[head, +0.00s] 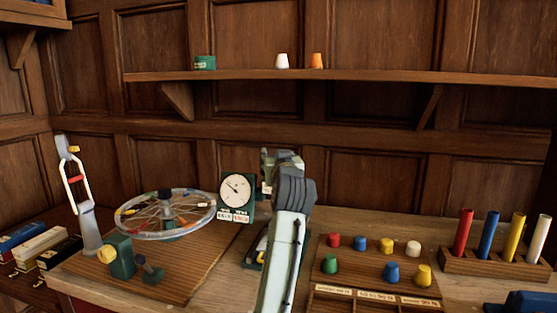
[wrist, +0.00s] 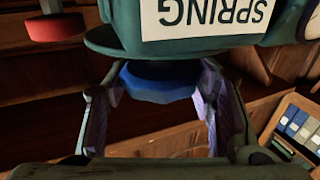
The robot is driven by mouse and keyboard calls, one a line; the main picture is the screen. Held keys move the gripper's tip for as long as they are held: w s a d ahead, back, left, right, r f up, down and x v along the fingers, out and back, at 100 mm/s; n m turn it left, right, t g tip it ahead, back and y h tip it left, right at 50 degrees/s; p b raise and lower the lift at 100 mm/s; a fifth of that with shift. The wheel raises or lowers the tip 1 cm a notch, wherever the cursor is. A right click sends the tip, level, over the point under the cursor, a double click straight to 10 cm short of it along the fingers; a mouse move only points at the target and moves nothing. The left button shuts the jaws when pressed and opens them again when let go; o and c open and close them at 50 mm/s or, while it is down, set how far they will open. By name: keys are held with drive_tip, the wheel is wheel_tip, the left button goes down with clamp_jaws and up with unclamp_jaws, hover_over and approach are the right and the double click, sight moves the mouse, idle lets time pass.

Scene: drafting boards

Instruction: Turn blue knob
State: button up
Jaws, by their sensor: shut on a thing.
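In the wrist view, the blue knob (wrist: 155,84) sits under a dark green housing (wrist: 115,40) with a white label that reads SPRING upside down. My gripper (wrist: 158,92) has one finger on each side of the knob and is shut on it. A red cap (wrist: 56,27) shows at the upper left of the wrist view. In the head view, my arm hides the gripper and the knob; a green part (head: 267,160) shows just beyond the arm.
A white dial (head: 237,190) stands left of my arm, near a spoked wheel (head: 165,212) on a wooden board. On the right are a board with several coloured pegs (head: 359,243) and a rack (head: 480,262) of coloured tubes. A shelf (head: 400,76) runs along the wall.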

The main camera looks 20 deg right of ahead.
drive_tip(key=m+g+h, duration=0.1)
drive_tip(key=m+h, duration=0.1)
drive_tip(key=h, duration=0.1)
drive_tip(key=m+g+h, duration=0.2)
drive_tip(key=h, duration=0.1)
drive_tip(key=m+g+h, duration=0.1)
drive_tip(key=m+h, duration=0.1)
drive_tip(key=shift+w+a+g+h+p, duration=0.1)
drive_tip(key=shift+a+g+h+p, duration=0.1)
drive_tip(key=shift+g+h+p, duration=0.2)
drive_tip(key=m+g+h, duration=0.2)
drive_tip(key=g, duration=0.1)
drive_tip(key=m+g+h, duration=0.2)
drive_tip(key=m+g, duration=0.1)
drive_tip(key=shift+d, duration=0.1)
drive_tip(key=shift+m+g+h+p, duration=0.35)
drive_tip(key=shift+m+g, duration=0.55)
drive_tip(key=shift+g, duration=0.8)
drive_tip(key=shift+d, duration=0.1)
drive_tip(key=o, duration=1.2)
drive_tip(key=shift+c, duration=0.2)
drive_tip(key=s+a, duration=0.2)
drive_tip(key=a, duration=0.9)
drive_tip(key=shift+s+a, duration=0.25)
drive_tip(key=shift+a, duration=0.15)
